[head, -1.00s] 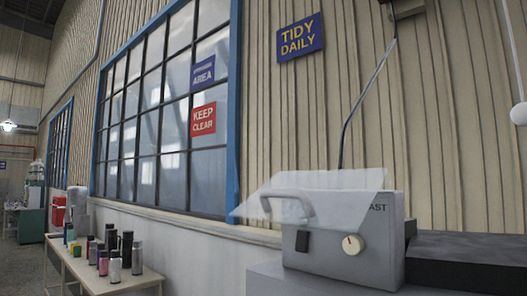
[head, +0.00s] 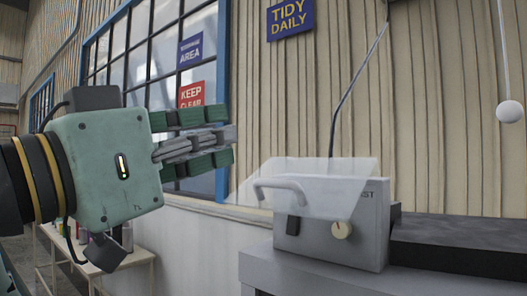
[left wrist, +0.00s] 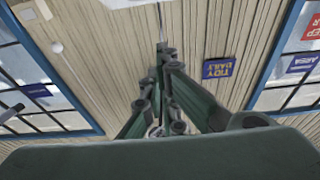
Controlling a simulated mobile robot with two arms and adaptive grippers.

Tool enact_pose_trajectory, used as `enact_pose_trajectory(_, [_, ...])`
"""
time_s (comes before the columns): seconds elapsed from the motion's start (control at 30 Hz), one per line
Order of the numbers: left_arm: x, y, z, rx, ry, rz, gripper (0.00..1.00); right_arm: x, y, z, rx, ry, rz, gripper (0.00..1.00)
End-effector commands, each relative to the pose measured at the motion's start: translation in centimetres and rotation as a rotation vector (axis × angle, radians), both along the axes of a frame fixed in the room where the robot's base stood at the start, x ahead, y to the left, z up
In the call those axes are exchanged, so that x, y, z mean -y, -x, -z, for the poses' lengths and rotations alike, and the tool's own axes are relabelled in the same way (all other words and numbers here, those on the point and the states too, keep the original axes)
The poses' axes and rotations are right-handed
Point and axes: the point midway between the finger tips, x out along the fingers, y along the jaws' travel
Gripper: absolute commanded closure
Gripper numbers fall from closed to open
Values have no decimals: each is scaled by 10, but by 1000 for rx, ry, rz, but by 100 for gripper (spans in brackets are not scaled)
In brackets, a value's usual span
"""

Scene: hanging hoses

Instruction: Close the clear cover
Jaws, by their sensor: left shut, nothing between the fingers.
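The clear cover (head: 335,180) is a see-through panel on top of a grey box-shaped machine (head: 352,247). It is tilted and juts out past the machine's front and left side, with a grey curved handle (head: 287,188) at its lower left. The machine has a black switch and a round white dial on its front. My left gripper (head: 226,137) is at the left of the head view, above and left of the cover and apart from it, pointing right. Its fingers are together and empty; they also show in the left wrist view (left wrist: 163,62). My right gripper is in neither view.
The machine stands on a grey counter (head: 262,268) with a dark slab (head: 460,245) to its right. A thin rod rises behind the cover. A white ball (head: 509,111) hangs at the right. A low table (head: 126,256) is behind my left arm. The space above the cover is free.

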Motion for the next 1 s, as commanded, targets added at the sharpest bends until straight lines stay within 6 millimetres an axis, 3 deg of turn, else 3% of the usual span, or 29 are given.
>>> enact_pose_trajectory(0.17, [13, -17, -8, -7, 0, 4, 100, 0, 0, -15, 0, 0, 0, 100])
enact_pose_trajectory(0.53, [59, -80, -28, -7, -1, 3, 100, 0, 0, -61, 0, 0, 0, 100])
enact_pose_trajectory(0.73, [55, -77, 1, -4, 1, 1, 100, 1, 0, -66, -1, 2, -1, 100])
enact_pose_trajectory(1.0, [54, -75, 17, -1, 0, 0, 100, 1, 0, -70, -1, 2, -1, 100])
